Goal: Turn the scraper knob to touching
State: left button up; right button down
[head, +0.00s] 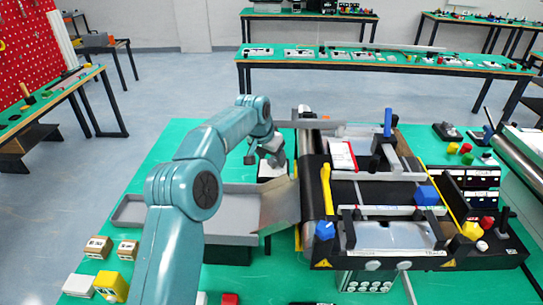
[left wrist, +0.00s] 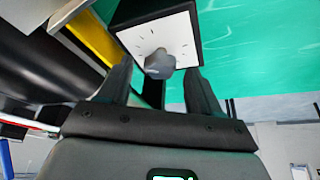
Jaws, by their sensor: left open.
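The scraper knob (left wrist: 160,64) is a grey lobed knob on a white dial face (left wrist: 178,38) with dark tick marks, set on a black box. In the left wrist view my open left gripper (left wrist: 157,82) has one finger on each side of the knob, with gaps visible. I cannot tell how deep the fingers reach around it. In the head view my left gripper (head: 273,152) is above the white dial box (head: 270,170), at the left side of the conveyor (head: 375,191); the knob is hidden there. My right gripper is not in view.
A grey tray (head: 233,231) and a sloping metal chute (head: 277,204) lie in front of the dial box. Yellow and blue handles stand up from the conveyor. Small boxes, including a yellow one (head: 112,286), sit front left. The green tabletop (head: 155,172) is clear at left.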

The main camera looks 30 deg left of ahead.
pick_arm(q)
jog(key=shift+w+f, duration=0.15)
jog(key=shift+f, duration=0.05)
jog(key=c, duration=1.1)
jog(key=shift+o, duration=0.2)
